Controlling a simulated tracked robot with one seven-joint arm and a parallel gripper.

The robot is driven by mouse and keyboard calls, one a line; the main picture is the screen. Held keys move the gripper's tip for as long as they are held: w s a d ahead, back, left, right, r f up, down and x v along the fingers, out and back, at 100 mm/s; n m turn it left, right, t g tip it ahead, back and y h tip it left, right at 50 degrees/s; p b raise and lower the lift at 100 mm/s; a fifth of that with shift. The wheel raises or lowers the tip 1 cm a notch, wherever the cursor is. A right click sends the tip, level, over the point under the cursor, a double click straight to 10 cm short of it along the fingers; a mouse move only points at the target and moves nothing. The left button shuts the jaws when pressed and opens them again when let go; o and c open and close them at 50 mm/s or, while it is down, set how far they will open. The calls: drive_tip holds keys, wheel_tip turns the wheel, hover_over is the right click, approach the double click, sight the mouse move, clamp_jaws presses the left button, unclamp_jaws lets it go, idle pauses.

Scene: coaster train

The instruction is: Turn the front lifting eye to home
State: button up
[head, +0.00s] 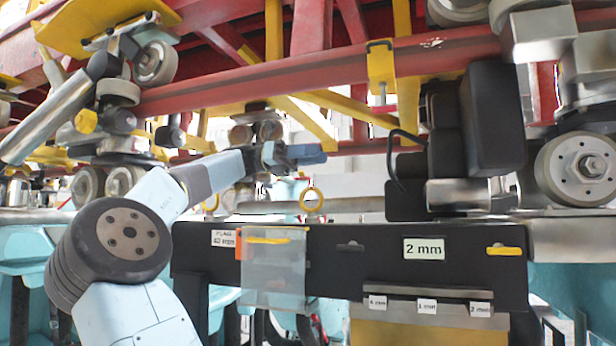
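A yellow ring (312,200), which looks like a lifting eye, stands upright at the back edge of the black panel, near the middle of the head view. Its opening faces the camera. I cannot tell for certain whether it is the front one. My gripper (318,154) reaches in from the left, above the ring and slightly left of it. A gap shows between the gripper and the ring, so they look apart. The gripper's dark blue end is seen from the side and small, so its finger opening is not clear. No held object is visible.
The black panel (460,275) carries a "2 mm" label (424,249), yellow tabs and a clear hanging sheet (275,275). A red rail (320,70) and yellow braces cross above. Dark blocks (495,115) and a wheel (582,168) crowd the right; more wheels are on the left.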

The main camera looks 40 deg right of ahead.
drive_tip(key=s+a+r, duration=0.4)
drive_tip(key=s, duration=0.5)
drive_tip(key=shift+r, duration=0.4)
drive_tip(key=shift+w, duration=0.1)
